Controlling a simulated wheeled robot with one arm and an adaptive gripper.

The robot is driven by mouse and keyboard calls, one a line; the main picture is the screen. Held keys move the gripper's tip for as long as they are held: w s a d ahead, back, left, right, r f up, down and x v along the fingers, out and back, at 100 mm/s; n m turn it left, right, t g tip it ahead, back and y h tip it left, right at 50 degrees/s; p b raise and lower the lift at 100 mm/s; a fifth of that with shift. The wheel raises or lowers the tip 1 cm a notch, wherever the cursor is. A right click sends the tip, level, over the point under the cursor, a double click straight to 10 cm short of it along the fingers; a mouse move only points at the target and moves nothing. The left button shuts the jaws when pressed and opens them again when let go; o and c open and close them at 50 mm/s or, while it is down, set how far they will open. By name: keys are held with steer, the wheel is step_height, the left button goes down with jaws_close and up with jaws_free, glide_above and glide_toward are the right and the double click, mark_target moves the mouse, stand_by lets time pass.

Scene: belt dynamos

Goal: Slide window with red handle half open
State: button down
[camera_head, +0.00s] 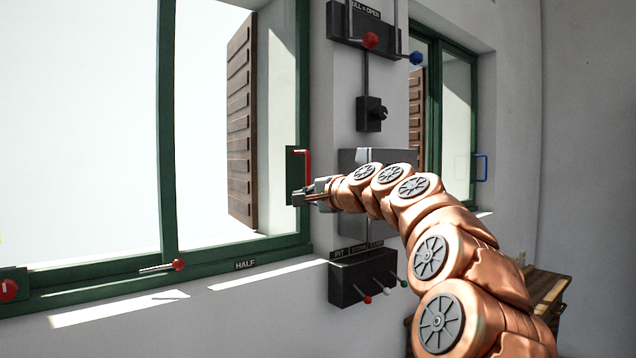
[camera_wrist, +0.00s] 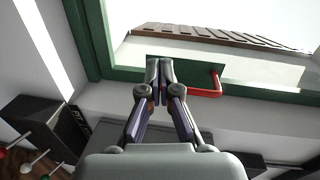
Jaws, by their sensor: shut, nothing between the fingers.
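The window with green frame (camera_head: 168,150) fills the left of the head view, and its frame also shows in the wrist view (camera_wrist: 97,40). The red handle (camera_head: 308,166) is a red bar on a green plate at the window's right side. In the wrist view the red handle (camera_wrist: 207,93) lies to the right of the fingertips. My gripper (camera_head: 298,197) is shut and empty, just below and left of the handle in the head view. In the wrist view my gripper's fingertips (camera_wrist: 159,62) overlap the green plate; I cannot tell whether they touch it. The "HALF" label (camera_head: 245,265) is on the lower frame.
A red-knobbed pin (camera_head: 178,265) sits on the lower frame. A second window with a blue handle (camera_head: 481,167) is at the right. Black lever boxes (camera_head: 362,278) stick out from the wall below and above my arm. A wooden table (camera_head: 548,290) stands lower right.

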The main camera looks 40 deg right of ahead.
steer(key=s+d+r+m+t+h, duration=0.1)
steer(key=s+d+r+m+h, duration=0.25)
steer(key=d, duration=0.55)
steer(key=a+p+x, duration=0.1)
steer(key=p+x, duration=0.1)
steer(key=x, duration=0.7)
steer(key=shift+w+n+y, duration=0.35)
steer(key=shift+w, duration=0.1)
steer(key=shift+d+f, duration=0.15)
steer(key=w+a+p, duration=0.1)
steer(key=a, duration=1.5)
steer(key=shift+w, duration=0.2)
steer(key=shift+s, duration=0.1)
